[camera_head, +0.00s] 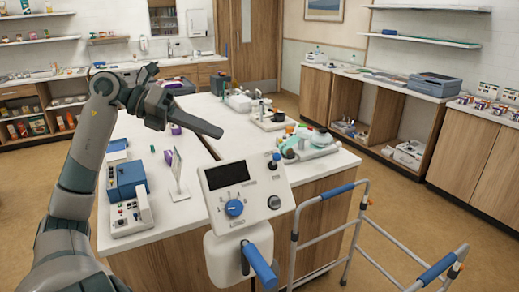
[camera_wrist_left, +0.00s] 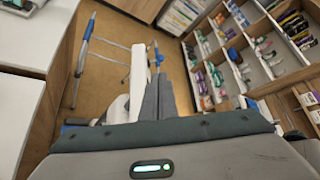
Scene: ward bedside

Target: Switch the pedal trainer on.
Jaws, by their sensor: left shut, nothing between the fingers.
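The pedal trainer's white console (camera_head: 246,184) faces me at the lower middle of the head view. It has a dark blank screen (camera_head: 226,175), a blue dial (camera_head: 234,208), a round grey button (camera_head: 274,202) and a small dark, blue-tipped lever (camera_head: 275,157) at its upper right. A blue-gripped handle (camera_head: 260,267) is below. My left gripper (camera_head: 219,131) is shut and empty, above and left of the console, apart from it. In the left wrist view, its dark fingers (camera_wrist_left: 157,80) overlap a pale upright part whose identity I cannot tell. My right gripper is not in view.
A blue and white device (camera_head: 128,190) and a small upright card (camera_head: 177,175) stand on the white counter (camera_head: 185,212) at left. A tray of bottles (camera_head: 308,150) is behind the console. A walker frame (camera_head: 345,235) with blue grips stands at right. Floor beyond it is clear.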

